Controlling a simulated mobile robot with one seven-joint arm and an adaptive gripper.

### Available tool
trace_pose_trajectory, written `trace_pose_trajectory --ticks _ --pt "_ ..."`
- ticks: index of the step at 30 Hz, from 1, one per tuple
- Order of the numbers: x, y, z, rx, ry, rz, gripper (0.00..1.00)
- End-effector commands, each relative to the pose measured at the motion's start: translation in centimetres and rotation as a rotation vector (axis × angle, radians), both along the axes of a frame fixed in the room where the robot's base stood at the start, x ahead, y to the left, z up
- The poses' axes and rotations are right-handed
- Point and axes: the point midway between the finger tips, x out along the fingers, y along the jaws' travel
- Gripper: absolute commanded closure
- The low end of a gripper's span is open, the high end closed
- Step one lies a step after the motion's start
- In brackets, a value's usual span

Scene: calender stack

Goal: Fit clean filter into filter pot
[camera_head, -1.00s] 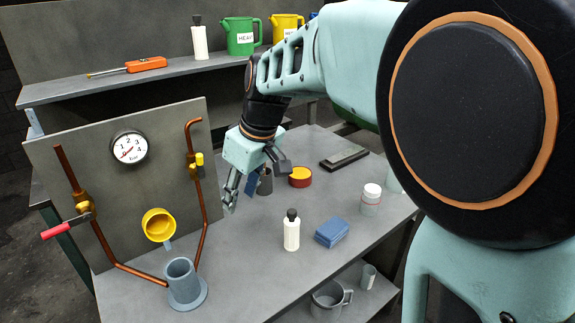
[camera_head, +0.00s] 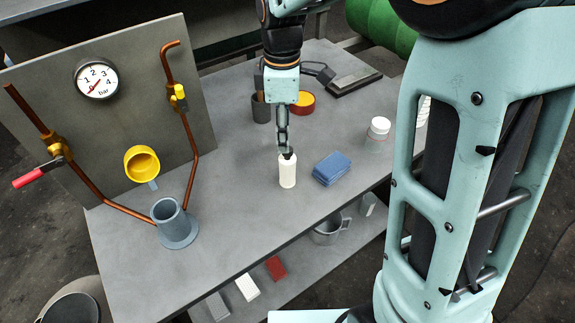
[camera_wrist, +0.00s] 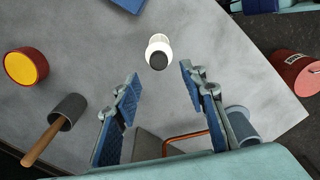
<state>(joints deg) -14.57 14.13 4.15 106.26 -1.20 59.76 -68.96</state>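A white cylinder with a dark top (camera_head: 287,173), which looks like the clean filter, stands upright on the bench. My gripper (camera_head: 286,150) is right above it, pointing down and overlapping its dark top in the head view. In the wrist view my gripper (camera_wrist: 160,80) is open, and the white cylinder (camera_wrist: 160,42) shows just beyond the gap between the fingertips, with no contact visible. The blue-grey filter pot (camera_head: 168,212) stands on a round flange at the left, open at the top. In the wrist view it (camera_wrist: 242,124) is partly hidden behind a finger.
A blue cloth-like block (camera_head: 331,168) lies right of the cylinder. Bench between cylinder and pot is clear.

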Motion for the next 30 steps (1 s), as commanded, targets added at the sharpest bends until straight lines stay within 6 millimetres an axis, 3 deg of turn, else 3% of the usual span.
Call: trace_pose_trajectory --ticks 13,22,30 --pt "-0.2 -0.7 -5.1 0.0 0.001 -0.001 0.61" --pt "-0.2 -0.7 -5.6 0.001 -0.002 -0.002 0.61" --pt "-0.2 -0.7 -5.6 0.001 -0.002 -0.002 0.91"
